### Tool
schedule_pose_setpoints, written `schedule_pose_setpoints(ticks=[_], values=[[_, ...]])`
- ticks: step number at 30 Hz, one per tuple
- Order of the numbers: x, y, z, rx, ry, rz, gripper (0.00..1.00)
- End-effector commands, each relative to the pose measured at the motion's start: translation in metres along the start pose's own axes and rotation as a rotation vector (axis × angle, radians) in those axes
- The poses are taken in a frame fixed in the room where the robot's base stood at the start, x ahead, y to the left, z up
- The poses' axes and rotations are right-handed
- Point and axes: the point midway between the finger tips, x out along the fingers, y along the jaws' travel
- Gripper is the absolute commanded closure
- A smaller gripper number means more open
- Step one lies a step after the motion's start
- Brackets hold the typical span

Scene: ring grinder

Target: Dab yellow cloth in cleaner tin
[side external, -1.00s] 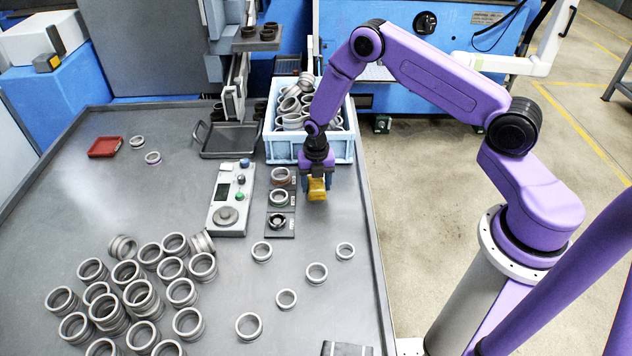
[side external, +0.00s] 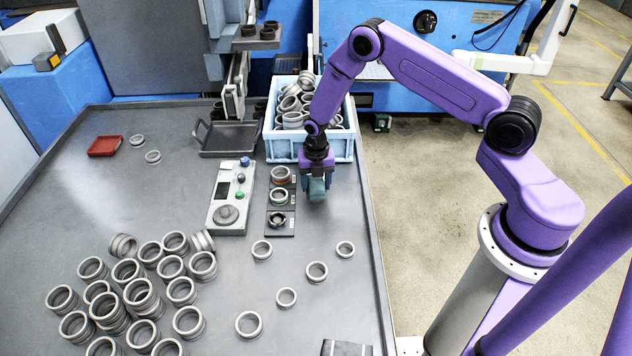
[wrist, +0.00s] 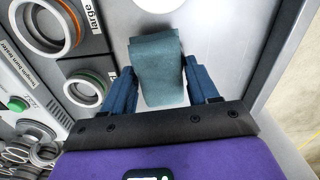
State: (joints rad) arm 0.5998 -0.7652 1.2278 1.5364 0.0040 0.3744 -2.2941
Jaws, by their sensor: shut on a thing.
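My gripper (side external: 318,190) is low over the right side of the bench, just right of the ring board. It is shut on a folded cloth, which looks teal-grey rather than yellow. In the wrist view the cloth (wrist: 157,68) hangs between the two blue fingers of my gripper (wrist: 155,85), with its end past the fingertips. I cannot tell whether the cloth touches the surface below. I cannot make out a cleaner tin. A pale round patch (wrist: 158,4) at the top edge of the wrist view may be a thing or glare.
The ring board (side external: 268,219) and a grey tester (side external: 221,216) stand to the left. A light blue crate (side external: 342,149) of rings is behind my gripper. Loose rings (side external: 261,250) lie in front. A red tray (side external: 104,147) and a dark tray (side external: 228,137) are farther off.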

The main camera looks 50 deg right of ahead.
Motion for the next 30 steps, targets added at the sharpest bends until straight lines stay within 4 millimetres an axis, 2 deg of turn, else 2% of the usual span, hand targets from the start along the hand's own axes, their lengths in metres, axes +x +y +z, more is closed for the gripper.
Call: schedule_pose_setpoints(ticks=[10, 30], values=[[-0.001, -0.001, -0.001, 0.0, 0.001, -0.001, 0.65], [-0.047, 0.0, 0.0, 0.0, 0.0, 0.0, 0.65]])
